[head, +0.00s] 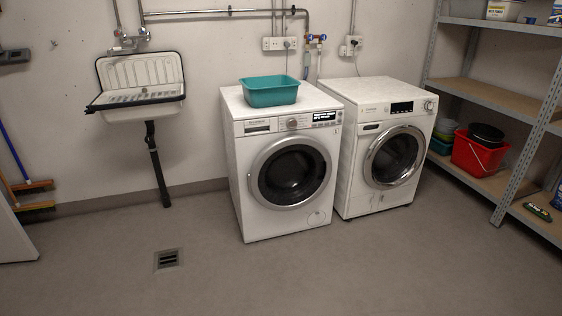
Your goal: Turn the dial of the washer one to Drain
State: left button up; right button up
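Two white front-loading machines stand side by side against the back wall. The left machine (240,185) has a shut round door (290,176), a dial (292,123) at the middle of its top panel and a lit dark display (324,117). The right machine (345,185) has a shut door (396,157), a display (402,107) and a dial (428,105) near the panel's right end. I cannot tell from the labels which is washer one, and the dial settings are too small to read. Neither of my grippers is in view.
A teal basin (270,92) sits on the left machine. A sink (142,85) hangs on the wall at left, near brooms (30,186). Metal shelves (490,90) with a red bucket (478,157) stand at right. The floor in front is clear, with a flat drain grate (168,259).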

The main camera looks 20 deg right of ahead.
aim_at(292, 123)
jog(key=u, duration=1)
jog(key=i, duration=1.35)
jog(key=z, duration=1.25)
jog(key=i, duration=0.7)
jog(key=z, duration=0.75)
